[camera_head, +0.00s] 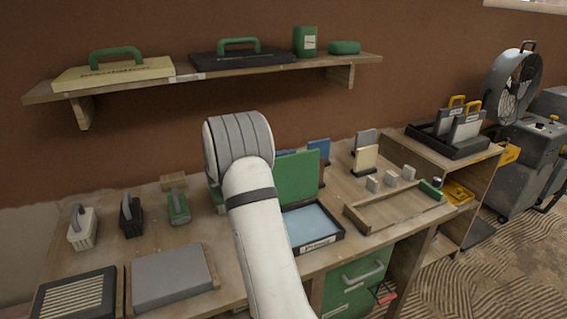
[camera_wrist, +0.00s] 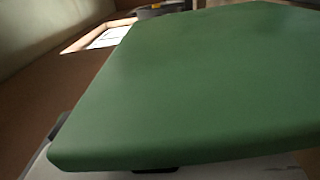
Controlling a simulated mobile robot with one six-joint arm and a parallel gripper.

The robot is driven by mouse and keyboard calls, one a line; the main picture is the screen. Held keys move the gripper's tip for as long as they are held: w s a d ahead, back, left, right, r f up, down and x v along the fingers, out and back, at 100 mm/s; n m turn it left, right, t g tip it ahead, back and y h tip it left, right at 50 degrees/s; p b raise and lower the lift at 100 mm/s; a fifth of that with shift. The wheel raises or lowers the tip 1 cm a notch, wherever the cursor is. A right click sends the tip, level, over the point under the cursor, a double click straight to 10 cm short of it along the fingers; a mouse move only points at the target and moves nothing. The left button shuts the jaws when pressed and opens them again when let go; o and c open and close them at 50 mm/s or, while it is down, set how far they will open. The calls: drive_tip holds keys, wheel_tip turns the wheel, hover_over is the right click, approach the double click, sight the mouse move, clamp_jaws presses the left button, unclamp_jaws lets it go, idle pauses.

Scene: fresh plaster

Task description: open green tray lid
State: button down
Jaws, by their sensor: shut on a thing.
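The green tray lid (camera_head: 297,178) stands raised, close to upright, at the back edge of a dark tray (camera_head: 338,238) with a blue inside, on the bench. The tray is open in front of the lid. In the wrist view the lid (camera_wrist: 190,85) fills most of the picture as a broad green plate, very close. My gripper (camera_wrist: 155,170) shows only as small dark parts under the lid's near edge; it is shut on the lid. In the head view my arm hides the gripper and the lid's left part.
A wooden frame tray (camera_head: 385,222) with small grey blocks lies right of the green-lidded tray. Handled tools (camera_head: 130,215) and a grey slab (camera_head: 172,277) are on the left. A shelf (camera_head: 215,74) with green-handled cases hangs above. A green drawer (camera_head: 352,285) is below.

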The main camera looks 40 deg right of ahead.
drive_tip(key=shift+s+a+m+b, duration=0.15)
drive_tip(key=shift+s+m+b, duration=0.4)
drive_tip(key=shift+b, duration=0.25)
drive_tip(key=c, duration=1.5)
unclamp_jaws()
drive_tip(key=shift+r, duration=0.1)
drive_tip(key=shift+o, duration=0.2)
drive_tip(key=v, duration=0.7)
drive_tip(key=shift+a, duration=0.35)
drive_tip(key=shift+w, duration=0.1)
